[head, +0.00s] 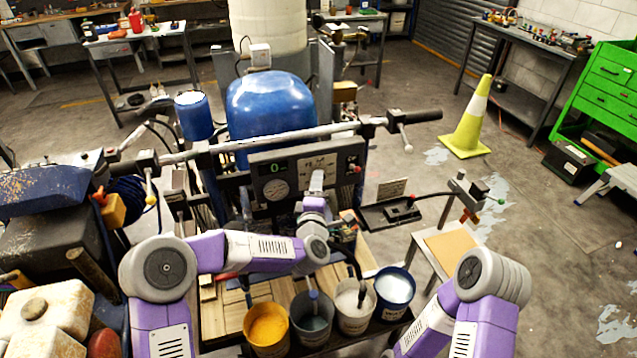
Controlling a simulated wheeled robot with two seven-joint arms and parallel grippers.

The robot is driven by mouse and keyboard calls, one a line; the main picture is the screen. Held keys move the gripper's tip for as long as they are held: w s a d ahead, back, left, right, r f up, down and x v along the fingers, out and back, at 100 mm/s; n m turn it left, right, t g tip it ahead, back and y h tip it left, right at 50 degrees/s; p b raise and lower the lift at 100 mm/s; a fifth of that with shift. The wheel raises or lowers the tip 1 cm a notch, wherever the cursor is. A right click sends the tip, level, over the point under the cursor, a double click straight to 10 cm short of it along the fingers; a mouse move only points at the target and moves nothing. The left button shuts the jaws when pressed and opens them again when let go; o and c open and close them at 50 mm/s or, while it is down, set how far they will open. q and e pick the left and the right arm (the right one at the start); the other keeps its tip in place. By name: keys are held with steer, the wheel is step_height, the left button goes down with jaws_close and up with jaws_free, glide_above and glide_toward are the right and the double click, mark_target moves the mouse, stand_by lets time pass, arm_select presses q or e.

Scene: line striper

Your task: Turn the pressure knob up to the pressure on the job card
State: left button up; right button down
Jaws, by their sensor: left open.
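The dark control panel (262,158) of the line striper stands upright below the handlebar. It has a small green-lit display (278,168), a round pressure gauge (276,189) and a pale plate with small marks (319,161). My left gripper (317,181) is open, in front of the panel's middle, just below the pale plate. The pressure knob cannot be made out; my gripper and wrist cover that part of the panel. A small card (392,187) stands right of the panel, its writing too small to read. My right arm shows at lower right, its gripper out of view.
The handlebar (290,135) crosses above the panel. Below my left arm stand an orange paint bucket (267,338), a white one (356,322) and a blue-rimmed one (394,303). A black tray (388,214) juts out right. The floor right of it holds a yellow cone (468,135).

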arm_select(q)
steer(key=shift+w+d, duration=0.15)
steer(key=shift+w, duration=1.4)
steer(key=c, duration=1)
steer(key=shift+c, duration=0.2)
